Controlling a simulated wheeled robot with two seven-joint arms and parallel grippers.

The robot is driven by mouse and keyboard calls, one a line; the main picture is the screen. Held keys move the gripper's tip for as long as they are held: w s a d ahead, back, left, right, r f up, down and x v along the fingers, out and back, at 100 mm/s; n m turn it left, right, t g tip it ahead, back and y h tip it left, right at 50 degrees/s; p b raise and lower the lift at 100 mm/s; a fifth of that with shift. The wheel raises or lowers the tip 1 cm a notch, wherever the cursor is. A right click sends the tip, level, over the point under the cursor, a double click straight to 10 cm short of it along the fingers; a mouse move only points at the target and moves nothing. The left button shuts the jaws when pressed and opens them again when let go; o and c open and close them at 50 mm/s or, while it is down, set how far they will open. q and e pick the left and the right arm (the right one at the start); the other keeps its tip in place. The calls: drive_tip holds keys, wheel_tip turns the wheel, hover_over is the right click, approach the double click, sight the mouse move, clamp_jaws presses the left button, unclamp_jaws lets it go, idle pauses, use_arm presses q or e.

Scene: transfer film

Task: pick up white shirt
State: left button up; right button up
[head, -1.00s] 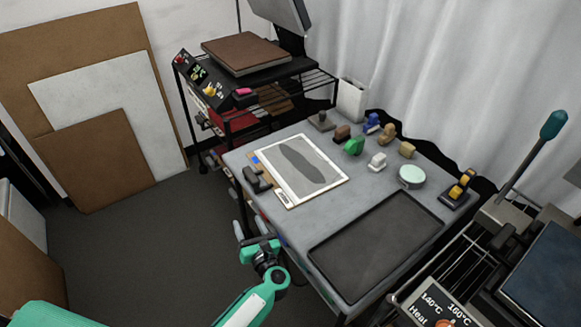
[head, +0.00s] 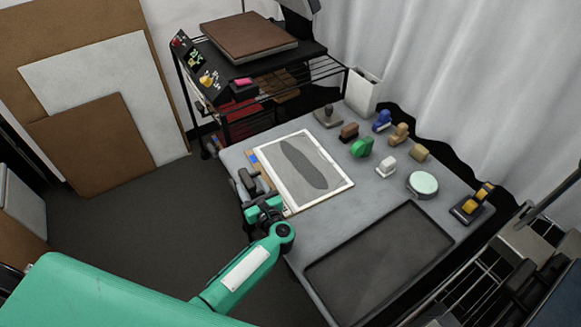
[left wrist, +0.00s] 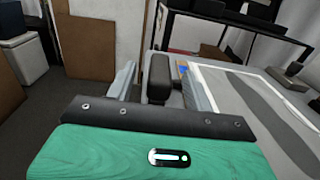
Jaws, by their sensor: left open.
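I cannot make out a white shirt in either view. A white-framed sheet (head: 334,190) with a grey oval lies flat on the grey table (head: 322,228). My left gripper (head: 255,194) is open at the table's left edge, beside the sheet's near left side. In the left wrist view, a black handle-like object (left wrist: 160,76) stands upright between the spread fingers of the gripper (left wrist: 162,88). I cannot tell whether they touch it. The sheet (left wrist: 228,92) shows to the right of the right finger. My right gripper is not in view.
Several small coloured objects, including a green one (head: 362,148), and a round pale tin (head: 422,184) stand at the table's back. A dark tray (head: 380,262) fills the front right. A black rack (head: 262,70) stands behind. Boards (head: 95,140) lean at the left wall.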

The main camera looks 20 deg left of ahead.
sight(247, 177)
use_arm(q)
drive_tip(key=p+x, duration=0.1)
drive_tip(key=x, duration=0.3)
drive_tip(key=shift+d+f, duration=0.1)
drive_tip(key=shift+w+a+f, duration=0.1)
drive_tip(key=shift+w+a, duration=0.15)
drive_tip(key=shift+a, duration=0.05)
clamp_jaws()
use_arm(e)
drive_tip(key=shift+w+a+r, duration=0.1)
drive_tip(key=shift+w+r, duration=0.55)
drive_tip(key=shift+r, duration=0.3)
